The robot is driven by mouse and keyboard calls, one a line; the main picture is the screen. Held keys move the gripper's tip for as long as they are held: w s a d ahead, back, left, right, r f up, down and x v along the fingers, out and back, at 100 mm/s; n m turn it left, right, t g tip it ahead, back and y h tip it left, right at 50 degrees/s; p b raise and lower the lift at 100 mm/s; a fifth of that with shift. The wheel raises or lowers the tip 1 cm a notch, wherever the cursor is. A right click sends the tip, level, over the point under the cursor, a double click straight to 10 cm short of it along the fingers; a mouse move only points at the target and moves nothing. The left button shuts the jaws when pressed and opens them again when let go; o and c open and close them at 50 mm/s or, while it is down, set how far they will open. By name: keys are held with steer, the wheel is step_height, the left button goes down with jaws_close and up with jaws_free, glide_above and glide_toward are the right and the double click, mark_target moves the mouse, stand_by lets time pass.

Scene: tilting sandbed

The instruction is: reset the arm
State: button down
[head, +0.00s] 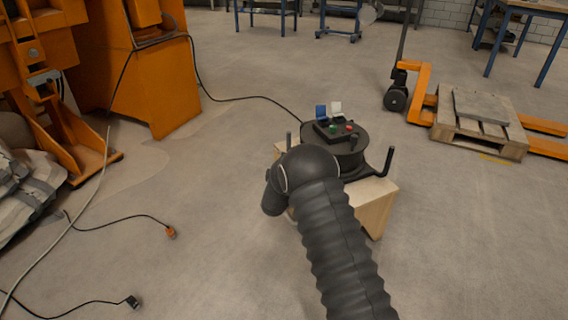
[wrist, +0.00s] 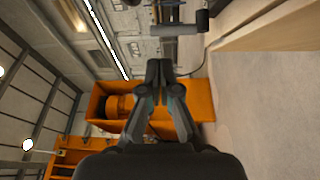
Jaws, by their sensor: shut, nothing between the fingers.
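My gripper (wrist: 158,75) shows in the wrist view with its two dark fingers together at the tips and nothing between them. It points past a pale wooden edge (wrist: 275,30) at the upper right, apart from it, with an orange machine behind. In the head view my arm, in a ribbed dark sleeve, rises from the bottom and bends in front of a low wooden stand (head: 374,208). The gripper itself cannot be made out in that view.
Cables with an orange plug (head: 171,232) and a dark plug (head: 132,302) lie at left. A pallet (head: 480,137) stands at right. Floor between is open.

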steer(key=s+a+f+m+g+y, duration=0.3)
steer(key=s+f+m+g, duration=0.4)
steer(key=f, duration=0.6)
steer(key=s+r+g+y, duration=0.15)
steer(key=s+g, duration=0.25)
steer(key=s, duration=0.5)
steer(key=s+d+r+m+p, duration=0.2)
steer(key=s+d+r, duration=0.5)
steer(key=s+r, duration=0.6)
steer(key=s+d+r+m+g+h+p, duration=0.1)
steer(key=s+d+r+m, duration=0.3)
steer(key=s+r, duration=0.9)
steer(key=s+d+r+m+h+p, duration=0.1)
steer(key=s+d+r+m+p, duration=0.2)
steer(key=s+d+r, duration=0.7)
steer(key=s+r, duration=0.3)
steer(key=shift+s+d+r+g, duration=0.25)
steer(key=shift+d+r+g, duration=0.05)
steer(key=shift+g, duration=0.1)
